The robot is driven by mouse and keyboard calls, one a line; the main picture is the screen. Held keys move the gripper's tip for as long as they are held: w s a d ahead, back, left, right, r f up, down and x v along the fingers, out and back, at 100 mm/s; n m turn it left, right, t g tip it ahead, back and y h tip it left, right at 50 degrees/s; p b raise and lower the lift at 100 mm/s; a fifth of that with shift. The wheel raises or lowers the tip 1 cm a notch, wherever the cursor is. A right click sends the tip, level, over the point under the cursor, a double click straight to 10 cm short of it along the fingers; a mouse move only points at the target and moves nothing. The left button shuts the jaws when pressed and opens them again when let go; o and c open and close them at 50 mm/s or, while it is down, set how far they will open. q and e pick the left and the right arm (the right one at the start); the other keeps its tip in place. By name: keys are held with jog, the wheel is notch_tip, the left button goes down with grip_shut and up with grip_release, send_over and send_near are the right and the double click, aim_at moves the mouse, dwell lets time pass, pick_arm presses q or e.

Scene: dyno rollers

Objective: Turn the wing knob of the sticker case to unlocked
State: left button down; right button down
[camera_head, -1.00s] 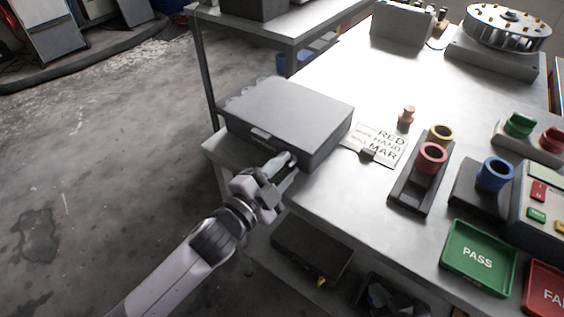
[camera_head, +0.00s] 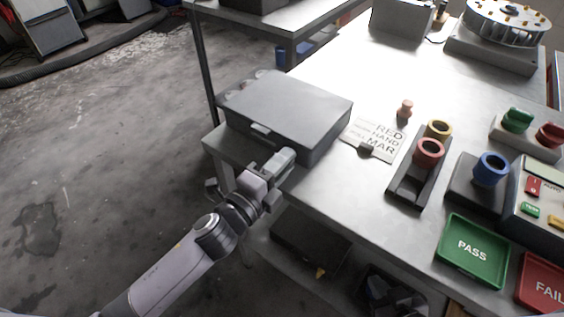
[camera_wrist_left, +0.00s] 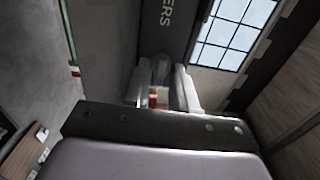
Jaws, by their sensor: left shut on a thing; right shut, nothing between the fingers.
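The sticker case (camera_head: 290,100) is a dark grey closed box at the table's left corner, with a light latch-like piece (camera_head: 261,129) on its front. My left gripper (camera_head: 284,158) is at the right part of that front face, its fingers shut. The wing knob is hidden behind the fingers in the head view, so its angle cannot be read. In the left wrist view the fingers (camera_wrist_left: 160,92) close around a small thing with red and yellow spots of colour. My right gripper is in neither view.
Further right are a holder with ring-topped cups (camera_head: 428,152), a green PASS tray (camera_head: 472,250) and a red FAIL tray (camera_head: 545,285). Open floor lies to the left.

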dwell(0.4)
pick_arm(q)
jog(key=c, duration=1.2)
grip_release()
